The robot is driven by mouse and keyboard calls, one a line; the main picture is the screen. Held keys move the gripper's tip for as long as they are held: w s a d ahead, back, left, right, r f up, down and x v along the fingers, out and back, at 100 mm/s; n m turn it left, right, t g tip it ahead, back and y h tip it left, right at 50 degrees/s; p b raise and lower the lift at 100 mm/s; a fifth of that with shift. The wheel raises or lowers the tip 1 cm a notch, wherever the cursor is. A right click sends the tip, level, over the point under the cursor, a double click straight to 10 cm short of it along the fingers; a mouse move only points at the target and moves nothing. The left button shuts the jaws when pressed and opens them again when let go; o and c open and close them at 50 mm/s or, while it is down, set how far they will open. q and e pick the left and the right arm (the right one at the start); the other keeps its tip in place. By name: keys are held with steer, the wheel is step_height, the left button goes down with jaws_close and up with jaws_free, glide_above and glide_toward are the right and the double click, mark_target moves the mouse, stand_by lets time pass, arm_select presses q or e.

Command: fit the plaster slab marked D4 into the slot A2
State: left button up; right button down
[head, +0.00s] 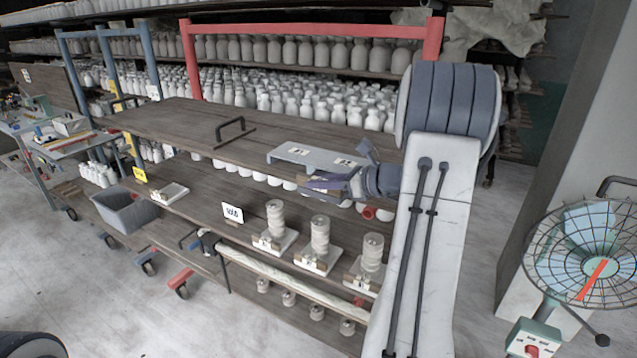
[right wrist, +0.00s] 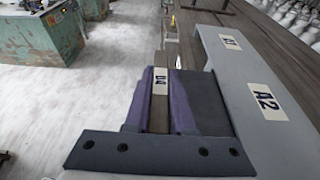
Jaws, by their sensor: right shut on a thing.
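My right gripper (head: 330,184) is shut on the plaster slab marked D4 (right wrist: 158,120), whose white label faces up between the purple fingers in the right wrist view. In the head view the slab is mostly hidden by the gripper. A grey rack (head: 290,152) with labels A1 and A2 stands on the upper wooden shelf. In the right wrist view the label A2 (right wrist: 265,101) is just right of the gripper, and A1 (right wrist: 231,43) is farther off. The slab is beside the rack's near edge; the slot opening itself is hidden. My left gripper is not in view.
Clay stacks (head: 320,236) on small boards stand on the lower wooden shelf (head: 200,206). A black handle (head: 231,128) rises from the upper shelf. A grey bin (head: 126,212) is at the left, a wire fan (head: 595,250) at the right. Bottles fill racks behind.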

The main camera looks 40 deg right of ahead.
mark_target(335, 171)
steer(key=shift+w+d+p, duration=0.35)
steer(key=shift+w+d, duration=0.05)
steer(key=shift+d, duration=0.55)
steer(key=shift+w+d+p, duration=0.35)
steer(key=shift+w+d, duration=0.05)
steer(key=shift+d, duration=0.6)
steer(key=shift+w+d+p, duration=0.35)
steer(key=shift+w+d, duration=0.05)
steer(key=shift+d, duration=0.55)
steer(key=c, duration=0.7)
jaws_free()
steer(key=shift+r, duration=0.1)
steer(key=shift+s+d, duration=0.2)
steer(key=shift+s, duration=0.05)
steer(key=b+v, duration=0.3)
steer(key=v, duration=0.6)
steer(key=shift+a+b, duration=0.1)
steer(key=shift+b, duration=0.2)
steer(key=shift+s+r, duration=0.1)
steer(key=shift+s, duration=0.3)
